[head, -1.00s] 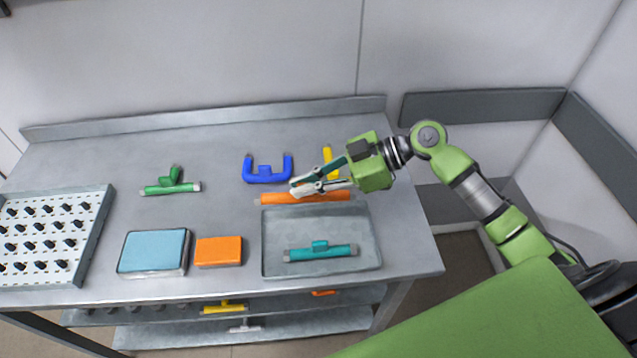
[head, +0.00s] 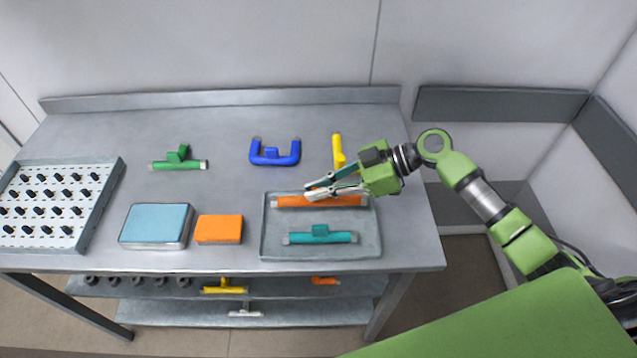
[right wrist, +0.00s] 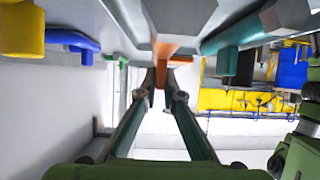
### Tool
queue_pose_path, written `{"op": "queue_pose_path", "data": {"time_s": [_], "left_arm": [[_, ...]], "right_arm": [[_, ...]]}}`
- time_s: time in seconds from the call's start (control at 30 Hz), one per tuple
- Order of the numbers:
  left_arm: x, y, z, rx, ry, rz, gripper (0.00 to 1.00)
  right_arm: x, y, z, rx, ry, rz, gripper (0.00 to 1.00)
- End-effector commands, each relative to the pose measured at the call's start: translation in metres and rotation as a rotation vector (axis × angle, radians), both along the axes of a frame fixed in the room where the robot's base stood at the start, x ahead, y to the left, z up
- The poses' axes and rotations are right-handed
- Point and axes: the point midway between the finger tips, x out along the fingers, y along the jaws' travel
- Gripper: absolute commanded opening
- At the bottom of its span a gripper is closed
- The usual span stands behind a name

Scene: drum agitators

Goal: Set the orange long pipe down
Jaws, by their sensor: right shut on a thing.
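The orange long pipe (head: 346,201) lies left to right along the far side of the grey tray (head: 275,222). It looks level; whether it touches the tray floor I cannot tell. My right gripper (head: 312,191) is shut on the pipe, coming from the right, and its fingers hide part of it. In the right wrist view the pipe (right wrist: 173,50) runs between my fingertips (right wrist: 161,85). A teal pipe with a short stub (head: 320,238) lies nearer the front in the same tray, apart from the orange one. My left gripper is not in view.
A yellow pipe (head: 338,150) and a blue U-shaped pipe (head: 274,158) lie behind the tray. A green pipe (head: 180,165), blue box (head: 156,224), orange box (head: 218,229) and pegged panel (head: 45,205) are to the left.

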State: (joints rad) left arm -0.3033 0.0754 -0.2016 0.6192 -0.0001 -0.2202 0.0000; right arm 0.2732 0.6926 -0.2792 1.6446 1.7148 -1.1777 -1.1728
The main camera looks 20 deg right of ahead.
Motion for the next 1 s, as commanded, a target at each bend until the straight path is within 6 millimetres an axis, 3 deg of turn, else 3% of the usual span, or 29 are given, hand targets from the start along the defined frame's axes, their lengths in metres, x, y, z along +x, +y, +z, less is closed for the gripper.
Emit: {"op": "queue_pose_path", "data": {"time_s": [0.13, 1.0], "left_arm": [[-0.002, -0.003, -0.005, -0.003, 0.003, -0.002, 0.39], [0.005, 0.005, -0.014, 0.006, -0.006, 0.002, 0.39]], "right_arm": [[0.000, 0.000, -0.009, 0.001, 0.000, -0.001, 0.00], [0.000, 0.000, -0.018, 0.002, -0.002, 0.000, 0.00]]}}
